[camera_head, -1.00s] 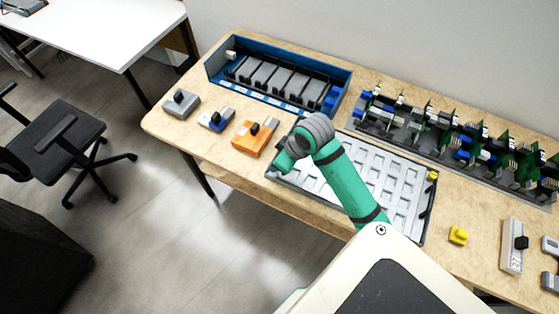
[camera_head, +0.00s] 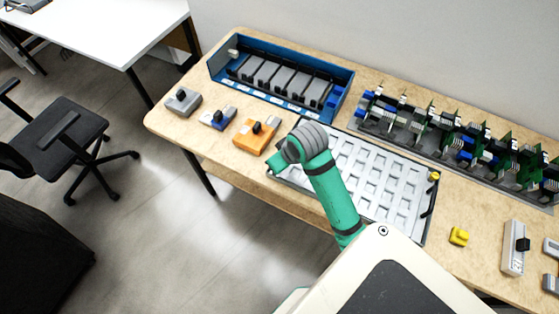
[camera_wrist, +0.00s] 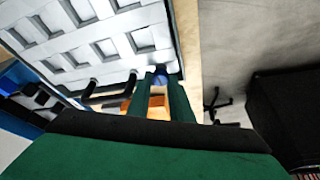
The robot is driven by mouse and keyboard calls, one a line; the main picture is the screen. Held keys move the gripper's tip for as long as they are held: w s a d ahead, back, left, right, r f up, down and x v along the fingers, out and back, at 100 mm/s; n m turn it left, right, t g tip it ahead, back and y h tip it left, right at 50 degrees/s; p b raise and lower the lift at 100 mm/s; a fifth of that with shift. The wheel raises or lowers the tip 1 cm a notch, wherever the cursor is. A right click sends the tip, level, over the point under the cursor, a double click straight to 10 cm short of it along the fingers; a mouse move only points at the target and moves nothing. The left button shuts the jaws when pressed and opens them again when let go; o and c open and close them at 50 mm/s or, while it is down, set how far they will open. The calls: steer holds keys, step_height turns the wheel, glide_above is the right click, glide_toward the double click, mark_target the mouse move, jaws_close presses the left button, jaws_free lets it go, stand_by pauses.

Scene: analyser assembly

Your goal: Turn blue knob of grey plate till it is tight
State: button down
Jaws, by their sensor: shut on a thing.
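The grey plate (camera_head: 385,158) lies on the wooden table, with rows of square recesses. It also shows in the wrist view (camera_wrist: 97,42), tilted across the upper left. The blue knob (camera_wrist: 160,69) sits at the plate's corner, small and partly hidden between my fingers. My gripper (camera_wrist: 160,82) is shut on it, with one green finger on each side. In the head view my green and grey arm covers the plate's left corner, so the blue knob and my fingertips are hidden there.
A yellow knob (camera_head: 435,176) is at the plate's far right corner. Left of the plate sit orange (camera_head: 254,139), blue-grey (camera_head: 217,118) and grey (camera_head: 182,101) modules. A blue rack (camera_head: 212,70) and a row of circuit boards (camera_head: 462,140) stand behind. A yellow block (camera_head: 459,236) lies at right.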

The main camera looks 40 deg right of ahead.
steer(key=c, duration=1.8)
jaws_free()
steer(key=shift+c, duration=0.2)
steer(key=shift+r, duration=0.1)
steer(key=v, duration=1)
steer(key=shift+r, duration=0.3)
